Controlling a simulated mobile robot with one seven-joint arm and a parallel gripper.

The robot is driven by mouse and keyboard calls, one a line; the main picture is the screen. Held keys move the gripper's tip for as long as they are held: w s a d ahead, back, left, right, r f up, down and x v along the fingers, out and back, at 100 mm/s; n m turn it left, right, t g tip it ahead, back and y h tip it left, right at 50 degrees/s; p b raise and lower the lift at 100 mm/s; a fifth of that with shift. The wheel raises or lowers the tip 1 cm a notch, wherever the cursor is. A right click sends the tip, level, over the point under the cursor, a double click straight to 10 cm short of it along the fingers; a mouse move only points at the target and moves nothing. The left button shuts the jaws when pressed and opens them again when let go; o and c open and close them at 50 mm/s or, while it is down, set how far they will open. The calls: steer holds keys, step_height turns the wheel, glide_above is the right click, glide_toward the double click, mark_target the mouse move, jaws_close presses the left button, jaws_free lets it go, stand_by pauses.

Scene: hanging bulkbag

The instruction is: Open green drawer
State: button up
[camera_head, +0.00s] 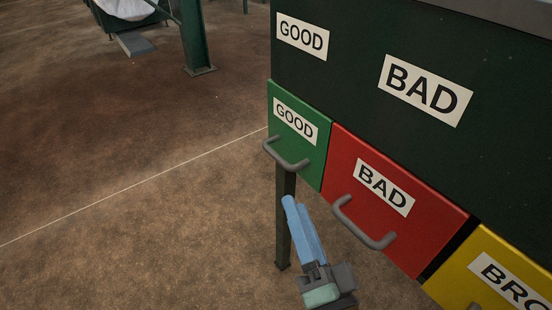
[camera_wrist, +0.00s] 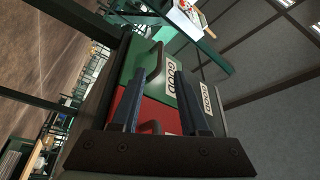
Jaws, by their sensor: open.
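The green drawer (camera_head: 308,160) is labelled GOOD and has a grey bar handle (camera_head: 286,157) low on its front. It looks shut, close to flush with the red drawer beside it. In the head view my gripper (camera_head: 301,228) is below the green drawer's handle, apart from it, its blue fingers pointing up. In the wrist view my gripper (camera_wrist: 172,98) is open and empty, its two dark fingers spread. The green drawer (camera_wrist: 183,95) shows between and beyond the fingers there, with its handle (camera_wrist: 147,64) beyond the left finger.
A red drawer (camera_head: 431,233) labelled BAD, with its own handle (camera_head: 362,224), adjoins the green one on the right. A yellow drawer (camera_head: 480,266) is at the lower right. A dark cabinet panel (camera_head: 345,60) is above. A table leg (camera_head: 284,215) stands behind my gripper. Brown floor (camera_head: 130,140) is clear at left.

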mark_target(276, 154)
steer(key=x, duration=1.1)
steer(key=shift+w+a, duration=0.2)
steer(key=shift+w, duration=0.05)
jaws_close()
stand_by(0.9)
